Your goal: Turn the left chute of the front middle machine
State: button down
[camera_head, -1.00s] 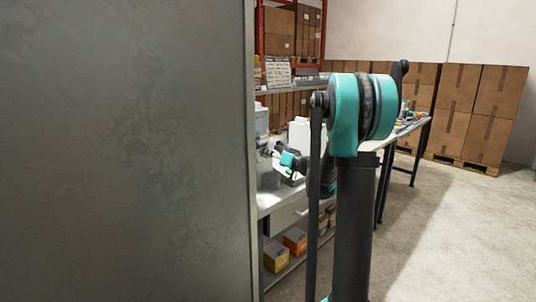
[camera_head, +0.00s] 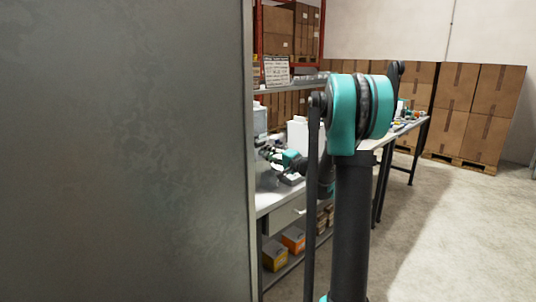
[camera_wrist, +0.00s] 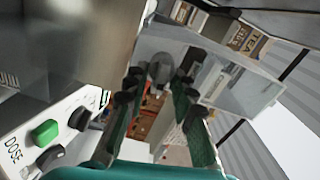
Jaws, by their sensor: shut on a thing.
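In the head view the pale dispenser machine (camera_head: 260,118) stands on the bench, mostly hidden behind a large grey panel. My gripper (camera_head: 267,152) reaches left to it, near its lower front. In the wrist view my gripper (camera_wrist: 157,82) has a dark fingertip on each side of a small grey rounded part (camera_wrist: 160,67), which looks like a chute, and is shut on it. Which chute this is, and how far it is turned, I cannot tell. A white panel marked DOSE (camera_wrist: 14,150), with a green button (camera_wrist: 45,131) and dark knobs, is at the lower left.
The grey panel (camera_head: 125,150) fills the left of the head view. The bench (camera_head: 268,200) has boxes (camera_head: 292,240) on its lower shelf. A white block (camera_head: 298,135) stands behind my gripper. Stacked cartons (camera_head: 455,105) line the back wall; the floor at right is clear.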

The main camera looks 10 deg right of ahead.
jog(key=m, duration=0.3)
jog(key=shift+f+m, duration=0.2)
jog(key=shift+m, duration=0.1)
jog(key=shift+f+m, duration=0.2)
jog(key=shift+m, duration=1.7)
jog(key=c, duration=1.6)
grip_release()
jog(key=v, duration=1.2)
